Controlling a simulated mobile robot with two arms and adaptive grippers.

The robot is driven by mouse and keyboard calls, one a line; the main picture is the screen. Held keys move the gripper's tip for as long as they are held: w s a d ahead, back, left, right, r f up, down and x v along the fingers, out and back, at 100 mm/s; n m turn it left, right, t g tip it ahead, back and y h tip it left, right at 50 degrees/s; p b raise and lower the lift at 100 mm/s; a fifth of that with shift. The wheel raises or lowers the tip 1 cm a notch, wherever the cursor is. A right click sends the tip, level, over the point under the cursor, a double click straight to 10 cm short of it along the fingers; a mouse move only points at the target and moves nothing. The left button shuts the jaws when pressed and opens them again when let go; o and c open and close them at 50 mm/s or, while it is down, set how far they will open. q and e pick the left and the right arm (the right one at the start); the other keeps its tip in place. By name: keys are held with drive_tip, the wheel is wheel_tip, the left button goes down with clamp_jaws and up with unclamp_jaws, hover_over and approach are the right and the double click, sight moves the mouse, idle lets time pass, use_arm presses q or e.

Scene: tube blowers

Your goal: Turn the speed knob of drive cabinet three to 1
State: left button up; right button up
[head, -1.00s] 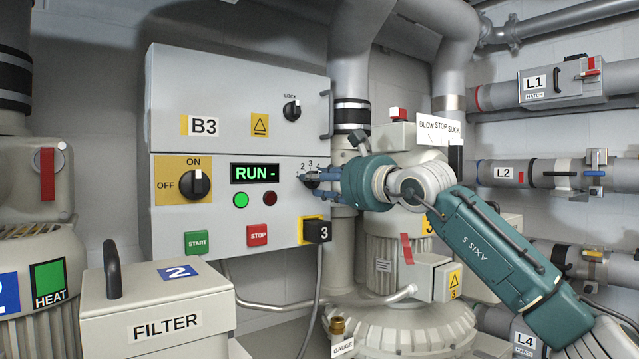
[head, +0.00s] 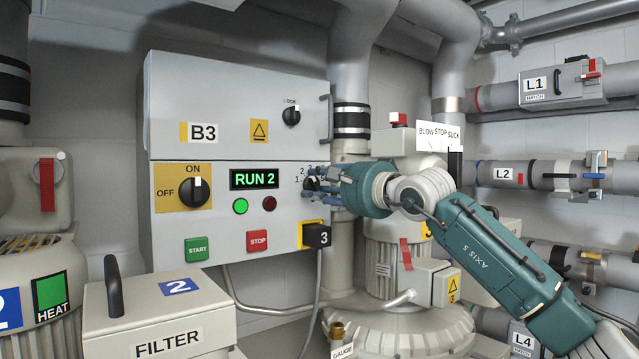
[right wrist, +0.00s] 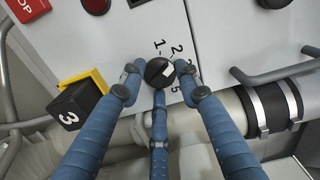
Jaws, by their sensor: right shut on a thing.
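Drive cabinet B3 (head: 225,140) is grey, with its lower panel facing me. Its lit green display (head: 254,179) reads RUN 2. The small black speed knob (right wrist: 160,72) is at the panel's right side, with numbers beside it; 1 and 2 are plain in the right wrist view. My right gripper (head: 314,184) has its blue fingers closed around the knob, and it also shows in the right wrist view (right wrist: 158,80). The fingers partly hide the knob and higher numbers. My left gripper is not in view.
The ON/OFF switch (head: 194,191) points to ON. The START button (head: 196,248) and STOP button (head: 257,240) sit below. A black plug marked 3 (head: 316,235) juts out under the knob. Pipes and a blower (head: 395,300) stand close on the right.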

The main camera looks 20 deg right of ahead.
drive_tip(key=n, duration=0.2)
drive_tip(key=n+p, duration=0.1)
drive_tip(key=n, duration=0.1)
drive_tip(key=shift+r+n, duration=0.2)
drive_tip(key=shift+n, duration=0.1)
drive_tip(key=shift+n+p, duration=0.6)
drive_tip(key=shift+n, duration=1.1)
drive_tip(key=o, duration=1.2)
drive_tip(key=shift+c, duration=0.2)
